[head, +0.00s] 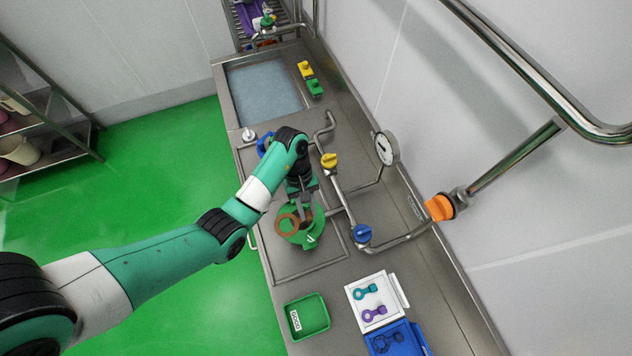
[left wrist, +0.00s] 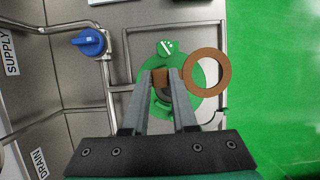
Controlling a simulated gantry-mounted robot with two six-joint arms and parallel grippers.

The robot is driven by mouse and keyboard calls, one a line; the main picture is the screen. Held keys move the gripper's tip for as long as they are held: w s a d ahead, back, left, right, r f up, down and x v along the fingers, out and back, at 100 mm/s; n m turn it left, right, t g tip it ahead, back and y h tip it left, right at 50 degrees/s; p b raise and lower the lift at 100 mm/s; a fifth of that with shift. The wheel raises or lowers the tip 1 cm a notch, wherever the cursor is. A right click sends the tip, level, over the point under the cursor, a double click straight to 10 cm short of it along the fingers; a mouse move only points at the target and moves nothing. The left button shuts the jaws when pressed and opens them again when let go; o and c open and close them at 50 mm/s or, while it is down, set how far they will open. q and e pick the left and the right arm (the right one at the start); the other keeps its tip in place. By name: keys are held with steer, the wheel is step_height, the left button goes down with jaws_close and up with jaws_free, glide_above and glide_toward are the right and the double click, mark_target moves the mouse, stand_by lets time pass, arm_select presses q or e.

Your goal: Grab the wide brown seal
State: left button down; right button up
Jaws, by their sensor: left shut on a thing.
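The wide brown seal (left wrist: 227,72) is a flat ring with a brown tab at its side. In the left wrist view, my left gripper (left wrist: 167,78) has its fingertips closed on that tab, and the ring sticks out to the right. Behind it lies a round green fitting (left wrist: 150,62) with a small green knob. In the head view, the brown seal (head: 279,226) shows over the left part of the green fitting (head: 313,238), below my left gripper (head: 304,214). I cannot tell whether the seal touches the fitting. My right gripper is not in view.
Steel pipes with a yellow valve (head: 329,161), a blue valve (head: 362,233) and an orange valve (head: 440,207) run along the right. A green tray (head: 325,322), a white tray (head: 353,294) and a blue tray (head: 419,336) stand nearer. A sink basin (head: 262,88) is at the far end.

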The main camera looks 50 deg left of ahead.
arm_select(q)
steer(key=s+d+r+p, duration=0.2)
steer(key=s+r+p, duration=0.1)
steer(key=s+p, duration=0.2)
steer(key=shift+s+d, duration=0.15)
steer(key=shift+s, duration=1.25)
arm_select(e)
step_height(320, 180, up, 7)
